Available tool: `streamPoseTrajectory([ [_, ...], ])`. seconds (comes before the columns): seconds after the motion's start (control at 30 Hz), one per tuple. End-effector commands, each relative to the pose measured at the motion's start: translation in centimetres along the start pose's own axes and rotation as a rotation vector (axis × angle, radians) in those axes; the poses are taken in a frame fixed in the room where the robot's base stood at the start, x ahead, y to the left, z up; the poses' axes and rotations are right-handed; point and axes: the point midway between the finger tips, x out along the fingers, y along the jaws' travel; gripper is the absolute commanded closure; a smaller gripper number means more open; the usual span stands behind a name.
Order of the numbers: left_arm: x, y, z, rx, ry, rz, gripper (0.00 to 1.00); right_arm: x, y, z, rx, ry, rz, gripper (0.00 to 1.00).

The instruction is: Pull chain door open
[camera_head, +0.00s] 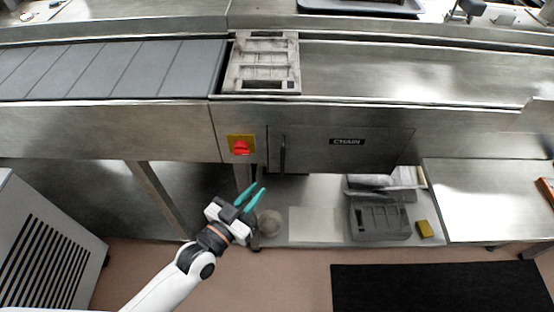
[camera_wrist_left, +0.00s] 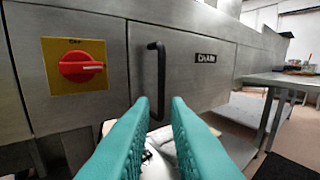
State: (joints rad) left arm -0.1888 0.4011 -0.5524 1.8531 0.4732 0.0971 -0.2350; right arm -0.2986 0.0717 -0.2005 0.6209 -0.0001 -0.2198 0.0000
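The chain door (camera_head: 345,150) is a flat steel panel with a black "CHAIN" label, and it looks shut. Its dark vertical bar handle (camera_head: 283,155) is near its left edge; the handle also shows in the left wrist view (camera_wrist_left: 157,80), upright, beyond the fingertips. My left gripper (camera_head: 256,193) has teal fingers that are apart with nothing between them. It is below and left of the handle in the head view, not touching it. In the left wrist view the fingertips (camera_wrist_left: 160,103) point toward the handle's lower part. My right gripper is not in view.
A red rotary switch (camera_head: 241,146) on a yellow plate is left of the door. A mould (camera_head: 238,75) sits on the line above. A lower shelf (camera_head: 316,224) holds a grey mould block (camera_head: 380,220) and a yellow block (camera_head: 424,229). A vented cabinet (camera_head: 45,250) stands at left.

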Motion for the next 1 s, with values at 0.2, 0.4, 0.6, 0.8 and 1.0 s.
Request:
streamPoseTrajectory([
  [0.2,3.0,0.0,0.4,-0.001,-0.006,0.001,0.85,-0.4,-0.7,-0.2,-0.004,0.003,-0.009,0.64],
  [0.4,7.1,0.1,0.3,0.000,-0.004,0.001,0.85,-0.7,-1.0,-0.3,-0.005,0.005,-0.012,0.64],
  [0.6,10.3,0.1,0.2,0.000,-0.002,0.001,0.85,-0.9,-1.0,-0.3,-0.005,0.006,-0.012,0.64],
  [0.8,11.7,0.0,0.1,0.000,-0.001,0.001,0.85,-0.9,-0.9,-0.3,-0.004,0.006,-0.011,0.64],
  [1.0,11.8,0.0,0.1,0.000,-0.001,0.001,0.85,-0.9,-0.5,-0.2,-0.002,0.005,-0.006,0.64],
])
